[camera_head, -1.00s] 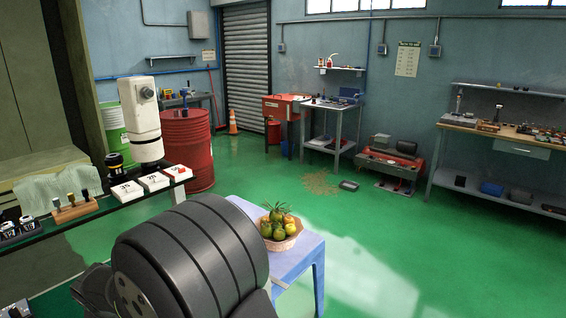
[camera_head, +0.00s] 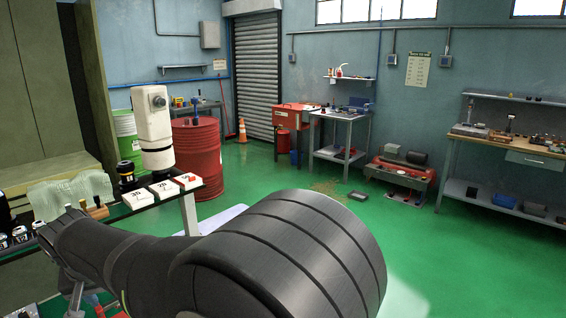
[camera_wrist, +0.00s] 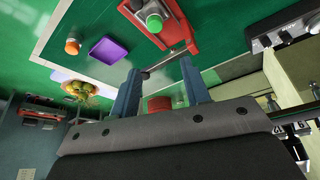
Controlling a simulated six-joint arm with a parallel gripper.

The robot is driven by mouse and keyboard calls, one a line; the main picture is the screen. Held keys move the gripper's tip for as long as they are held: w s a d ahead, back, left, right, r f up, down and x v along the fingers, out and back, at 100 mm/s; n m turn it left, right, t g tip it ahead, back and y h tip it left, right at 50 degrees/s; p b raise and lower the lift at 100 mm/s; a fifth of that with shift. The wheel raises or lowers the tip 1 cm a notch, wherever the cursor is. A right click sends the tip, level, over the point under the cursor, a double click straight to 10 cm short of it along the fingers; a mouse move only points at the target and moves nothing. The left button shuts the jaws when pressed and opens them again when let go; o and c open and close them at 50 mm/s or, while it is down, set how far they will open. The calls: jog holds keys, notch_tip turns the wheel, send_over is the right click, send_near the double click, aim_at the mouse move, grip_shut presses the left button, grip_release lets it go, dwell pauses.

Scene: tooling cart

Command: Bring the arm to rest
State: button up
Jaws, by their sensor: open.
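My arm (camera_head: 290,250) reaches across the lower middle of the head view, its dark rounded housing close to the camera. Its thinner end points left, over the near cart. In the wrist view my gripper (camera_wrist: 160,70) is open, its two blue-grey fingers well apart. A red device with a green knob (camera_wrist: 154,22) lies beyond the fingertips on a green surface. A thin metal bar (camera_wrist: 166,60) shows between the tips; I cannot tell whether it touches them. A red round thing (camera_wrist: 159,103) shows between the fingers, with no clear sign of being held.
In the wrist view, a purple tray (camera_wrist: 109,50), an orange-topped piece (camera_wrist: 72,46) and a fruit basket (camera_wrist: 80,90) are to the left. In the head view, white numbered boxes (camera_head: 165,190) and a white instrument (camera_head: 152,130) stand near the arm. Green floor (camera_head: 440,250) is open to the right.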

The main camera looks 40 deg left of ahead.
jog(key=shift+s+a+f+n+t, duration=0.2)
jog(key=shift+a+f+n, duration=0.5)
jog(key=shift+a+n, duration=0.35)
jog(key=shift+s+a+f+n+t, duration=0.1)
jog(key=shift+s+a+f+n, duration=0.1)
jog(key=shift+a+f+n, duration=0.7)
jog(key=shift+r, duration=0.3)
jog(key=w+d+r+m, duration=0.1)
jog(key=d+r+m, duration=0.1)
jog(key=d+m, duration=0.2)
jog(key=x, duration=0.9)
jog(key=shift+s+a+f, duration=0.25)
jog(key=shift+a+f, duration=0.05)
jog(key=shift+f, duration=0.05)
jog(key=shift+r, duration=0.1)
